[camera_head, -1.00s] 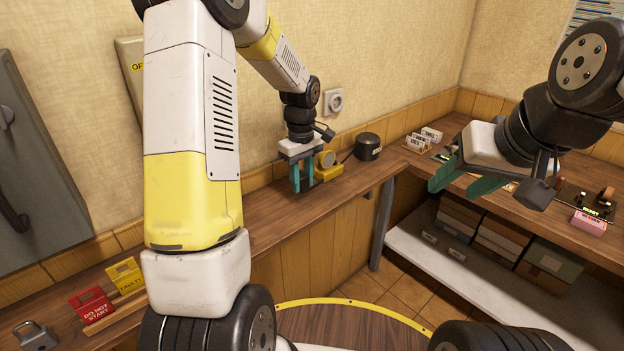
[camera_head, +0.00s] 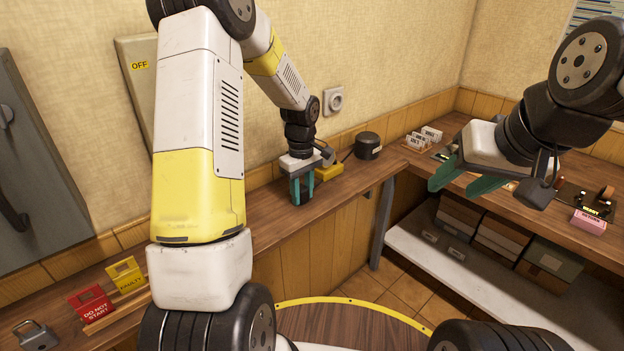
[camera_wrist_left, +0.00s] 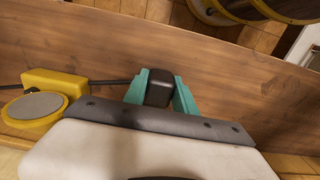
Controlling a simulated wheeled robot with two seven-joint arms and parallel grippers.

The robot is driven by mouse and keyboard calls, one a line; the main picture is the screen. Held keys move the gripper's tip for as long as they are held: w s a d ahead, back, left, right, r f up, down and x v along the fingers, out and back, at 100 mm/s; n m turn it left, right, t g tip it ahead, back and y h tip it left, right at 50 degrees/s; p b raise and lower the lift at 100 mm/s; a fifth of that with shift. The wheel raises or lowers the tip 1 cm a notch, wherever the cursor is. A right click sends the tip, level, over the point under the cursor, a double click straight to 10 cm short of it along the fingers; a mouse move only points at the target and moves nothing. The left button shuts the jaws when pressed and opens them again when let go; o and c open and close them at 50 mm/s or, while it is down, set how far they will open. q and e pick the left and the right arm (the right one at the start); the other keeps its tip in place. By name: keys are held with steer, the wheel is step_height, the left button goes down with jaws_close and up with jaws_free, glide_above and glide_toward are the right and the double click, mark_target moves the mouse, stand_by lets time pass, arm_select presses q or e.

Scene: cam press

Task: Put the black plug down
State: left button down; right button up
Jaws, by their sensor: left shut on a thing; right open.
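My left gripper (camera_head: 302,187) points down at the wooden counter (camera_head: 262,229) along the wall. Its teal fingers are shut on the black plug (camera_head: 302,194), which is mostly hidden between them in the head view. In the left wrist view the plug (camera_wrist_left: 159,88) shows as a dark rounded block between both fingers, with a black cord running left from it. The plug is close to the counter top; I cannot tell whether it touches. My right gripper (camera_head: 456,184) is open and empty, over the right side near the right-hand counter.
A yellow device (camera_head: 327,170) with a round grey top stands right beside the left gripper. A black cylinder (camera_head: 368,145) stands further right. A wall socket (camera_head: 333,100) is above. Red (camera_head: 90,304) and yellow (camera_head: 126,275) tags and a padlock (camera_head: 34,335) lie at left. The counter between is clear.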

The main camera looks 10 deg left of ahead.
mark_target(302, 188)
arm_select(q)
steer(key=c, duration=1)
jaws_free()
steer(key=s+r+m+t, duration=0.1)
steer(key=s+r, duration=0.1)
steer(key=r, duration=0.7)
steer(key=s+r+m, duration=0.1)
steer(key=s+r, duration=0.1)
steer(key=r, duration=0.7)
steer(key=s+r+m+t, duration=0.1)
steer(key=s+r+m, duration=0.1)
steer(key=s, duration=0.4)
steer(key=s+d+r+m+t+h, duration=0.1)
steer(key=s+r+m+t, duration=0.1)
steer(key=s+m, duration=0.2)
steer(key=s+r+m+t+h, duration=0.1)
steer(key=s+m+t, duration=0.1)
steer(key=s, duration=0.8)
steer(key=shift+d+r+m, duration=0.4)
steer(key=shift+m, duration=0.1)
